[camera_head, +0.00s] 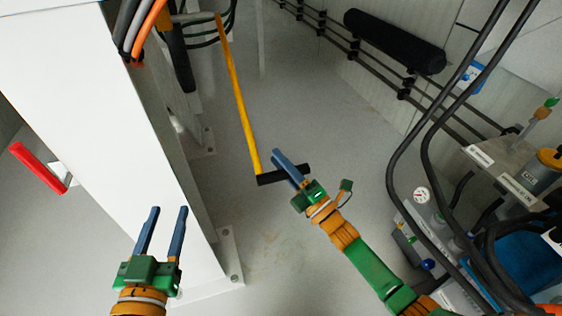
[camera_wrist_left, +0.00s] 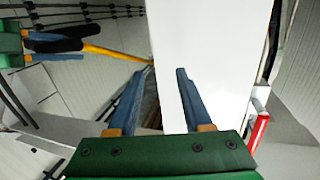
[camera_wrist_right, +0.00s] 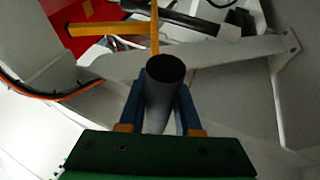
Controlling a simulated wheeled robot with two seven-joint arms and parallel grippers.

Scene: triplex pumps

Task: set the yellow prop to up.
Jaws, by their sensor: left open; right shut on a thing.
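The yellow prop (camera_head: 239,92) is a long thin yellow bar with a black crosswise handle (camera_head: 268,179) at its near end. It slopes from the upper left of the head view down to the middle. My right gripper (camera_head: 285,166) is shut on the black handle. In the right wrist view the round dark handle end (camera_wrist_right: 166,69) sits between the fingers, with part of the yellow bar (camera_wrist_right: 155,30) behind it. My left gripper (camera_head: 161,230) is open and empty in front of the white cabinet. The left wrist view also shows the yellow bar (camera_wrist_left: 115,52) at upper left.
A white cabinet (camera_head: 85,110) with a red handle (camera_head: 37,167) stands at the left. Black hoses (camera_head: 425,150), a gauge (camera_head: 421,194) and pump equipment crowd the right. A black cylinder (camera_head: 395,41) runs along the back wall. Grey floor (camera_head: 320,110) lies open between.

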